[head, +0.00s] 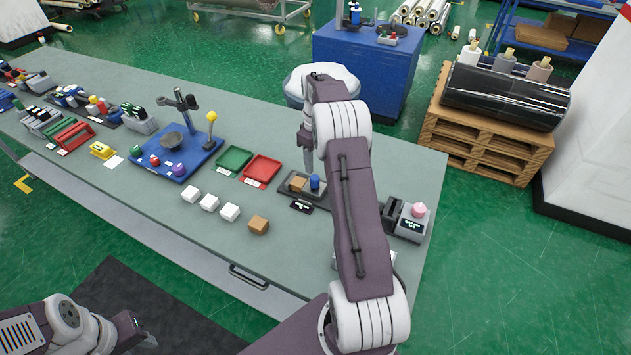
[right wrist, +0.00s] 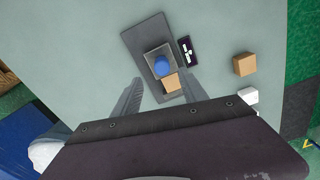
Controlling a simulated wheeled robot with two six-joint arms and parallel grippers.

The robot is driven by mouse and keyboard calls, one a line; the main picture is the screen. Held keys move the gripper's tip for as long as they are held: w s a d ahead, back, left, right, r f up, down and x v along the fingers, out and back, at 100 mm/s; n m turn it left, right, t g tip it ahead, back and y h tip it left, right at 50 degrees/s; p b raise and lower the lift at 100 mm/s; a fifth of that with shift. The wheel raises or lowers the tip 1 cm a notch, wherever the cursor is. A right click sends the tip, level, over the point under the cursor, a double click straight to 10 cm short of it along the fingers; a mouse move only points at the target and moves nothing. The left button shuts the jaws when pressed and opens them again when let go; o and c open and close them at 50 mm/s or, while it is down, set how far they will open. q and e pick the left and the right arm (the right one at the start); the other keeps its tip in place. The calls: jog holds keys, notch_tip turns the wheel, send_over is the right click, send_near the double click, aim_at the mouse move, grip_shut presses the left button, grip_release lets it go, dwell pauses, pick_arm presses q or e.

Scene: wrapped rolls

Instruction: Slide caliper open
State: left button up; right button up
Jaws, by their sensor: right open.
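What I take to be the caliper is a dark grey flat fixture (head: 318,196) on the table's right part, holding a tan block (head: 297,184) and a blue round knob or cylinder (head: 315,182). A small dark display plate (head: 301,207) lies beside it. In the right wrist view the fixture (right wrist: 147,35) shows with the blue cylinder (right wrist: 161,66) and tan block (right wrist: 171,84). My right gripper (head: 305,158) is open above it, its two fingers apart on either side of the tan block's end in the wrist view.
A loose tan block (head: 259,225) and white blocks (head: 229,211) lie in front. Red (head: 261,169) and green (head: 234,159) trays stand to the left. A device with a pink knob (head: 418,210) stands at the right edge. The table front is mostly clear.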

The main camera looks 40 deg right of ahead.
aim_at(315, 177)
jog(key=shift+r, duration=0.15)
jog(key=shift+s+a+f, duration=0.15)
jog(key=shift+a+f, duration=0.05)
jog(key=shift+f, duration=0.1)
notch_tip(315, 177, down, 8)
jog(key=shift+f+p, duration=0.15)
jog(key=shift+p, duration=0.4)
grip_shut()
dwell(0.8)
